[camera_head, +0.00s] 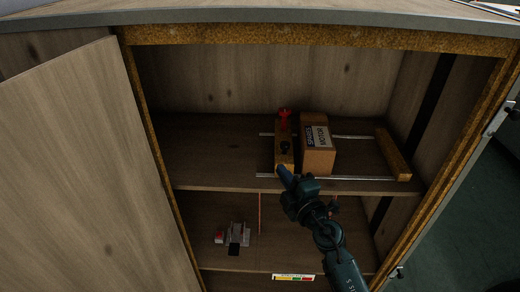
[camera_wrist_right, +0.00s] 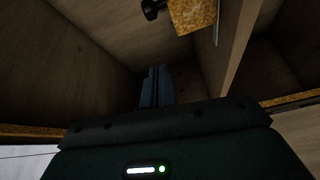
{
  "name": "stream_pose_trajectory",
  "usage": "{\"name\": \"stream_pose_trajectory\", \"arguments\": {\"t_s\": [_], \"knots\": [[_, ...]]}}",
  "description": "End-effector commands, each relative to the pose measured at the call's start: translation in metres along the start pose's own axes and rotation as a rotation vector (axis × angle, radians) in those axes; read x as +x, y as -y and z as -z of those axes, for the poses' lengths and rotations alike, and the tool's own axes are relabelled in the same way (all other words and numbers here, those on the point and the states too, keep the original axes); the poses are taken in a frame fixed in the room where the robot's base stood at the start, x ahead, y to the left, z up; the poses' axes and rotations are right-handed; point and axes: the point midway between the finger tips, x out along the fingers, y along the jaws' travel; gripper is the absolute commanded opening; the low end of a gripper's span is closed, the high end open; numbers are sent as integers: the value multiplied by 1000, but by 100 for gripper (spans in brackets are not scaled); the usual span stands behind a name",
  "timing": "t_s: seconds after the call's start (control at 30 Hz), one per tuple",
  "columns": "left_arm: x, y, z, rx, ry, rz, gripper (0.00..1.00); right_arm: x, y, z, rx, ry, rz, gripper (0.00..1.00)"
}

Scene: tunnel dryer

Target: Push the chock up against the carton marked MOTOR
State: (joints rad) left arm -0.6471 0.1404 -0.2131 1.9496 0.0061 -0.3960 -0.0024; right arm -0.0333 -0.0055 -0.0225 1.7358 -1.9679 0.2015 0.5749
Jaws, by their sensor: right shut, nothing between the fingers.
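The carton marked MOTOR (camera_head: 318,158) is a brown box with a white label, standing on the upper shelf across two metal rails. The chock (camera_head: 284,158), a narrow wooden block with a red part at its far end and a black knob, lies just left of it. A thin dark gap seems to show between them. My right gripper (camera_head: 282,170) is shut and empty, its tips at the chock's near end; contact cannot be told. In the right wrist view the fingers (camera_wrist_right: 156,86) point into the cabinet, with the chock's end (camera_wrist_right: 193,14) above them. My left gripper is out of view.
Another wooden bar (camera_head: 393,154) lies across the rails at the right, with free space between it and the carton. An open door (camera_head: 65,165) stands at the left. The lower shelf holds a small grey and red object (camera_head: 238,230). The upper shelf's left part is clear.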

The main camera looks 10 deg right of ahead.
Motion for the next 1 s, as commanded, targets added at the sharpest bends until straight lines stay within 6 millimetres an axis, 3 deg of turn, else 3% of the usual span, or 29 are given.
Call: {"name": "stream_pose_trajectory", "arguments": {"t_s": [0.27, 0.67, 0.8, 1.0], "knots": [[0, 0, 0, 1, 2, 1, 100, 24, -2, -1, -39, -2, 7, 0], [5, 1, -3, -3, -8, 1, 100, 107, 0, -2, -39, -2, 7, 0], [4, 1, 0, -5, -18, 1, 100, 97, 0, -24, -44, 1, 9, 0], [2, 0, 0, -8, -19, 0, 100, 92, -2, -37, -38, 0, 8, 0]]}}
